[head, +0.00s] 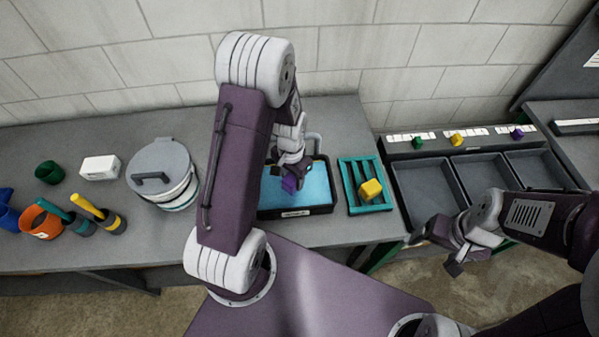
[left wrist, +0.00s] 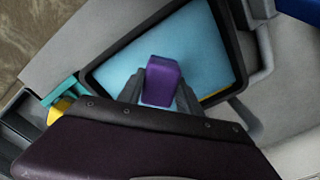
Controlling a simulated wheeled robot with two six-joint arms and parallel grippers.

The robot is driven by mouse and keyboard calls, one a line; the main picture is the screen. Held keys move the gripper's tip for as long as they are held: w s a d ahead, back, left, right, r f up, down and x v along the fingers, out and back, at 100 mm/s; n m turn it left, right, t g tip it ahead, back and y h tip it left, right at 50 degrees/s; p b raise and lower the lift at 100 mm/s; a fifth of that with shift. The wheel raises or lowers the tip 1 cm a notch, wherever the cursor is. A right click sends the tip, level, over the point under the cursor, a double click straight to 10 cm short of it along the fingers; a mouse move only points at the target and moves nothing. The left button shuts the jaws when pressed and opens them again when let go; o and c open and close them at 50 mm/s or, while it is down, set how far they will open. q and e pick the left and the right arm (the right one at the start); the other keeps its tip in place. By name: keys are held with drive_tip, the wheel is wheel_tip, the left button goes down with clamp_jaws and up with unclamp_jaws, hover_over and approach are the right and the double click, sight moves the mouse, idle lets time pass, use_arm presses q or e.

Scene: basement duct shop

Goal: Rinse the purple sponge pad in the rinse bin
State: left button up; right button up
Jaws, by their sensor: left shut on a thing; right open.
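The purple sponge pad (head: 289,184) is held between the fingers of my left gripper (head: 291,178), over the rinse bin. It also shows in the left wrist view (left wrist: 161,80), between both fingertips. The rinse bin (head: 297,213) is a dark tray with light blue water in it. Whether the pad touches the water I cannot tell. My left arm hides the bin's left side in the head view. My right gripper (head: 447,253) is open and empty, in front of the table's front edge at the right.
A teal rack (head: 380,208) with a yellow sponge pad (head: 371,189) stands right of the bin. Grey trays (head: 426,184) with small coloured blocks behind them lie further right. A lidded white bucket (head: 163,176) and several cups and brushes stand at the left.

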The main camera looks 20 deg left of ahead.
use_arm(q)
drive_tip(key=shift+s, duration=0.1)
drive_tip(key=shift+d+f+b, duration=0.15)
drive_tip(key=shift+f+b, duration=0.6)
drive_tip(key=shift+b, duration=0.05)
wheel_tip(320, 180, down, 4)
drive_tip(key=b, duration=0.4)
drive_tip(key=shift+f, duration=0.35)
drive_tip(key=shift+f+b, duration=0.45)
drive_tip(key=shift+f, duration=0.1)
idle(0.8)
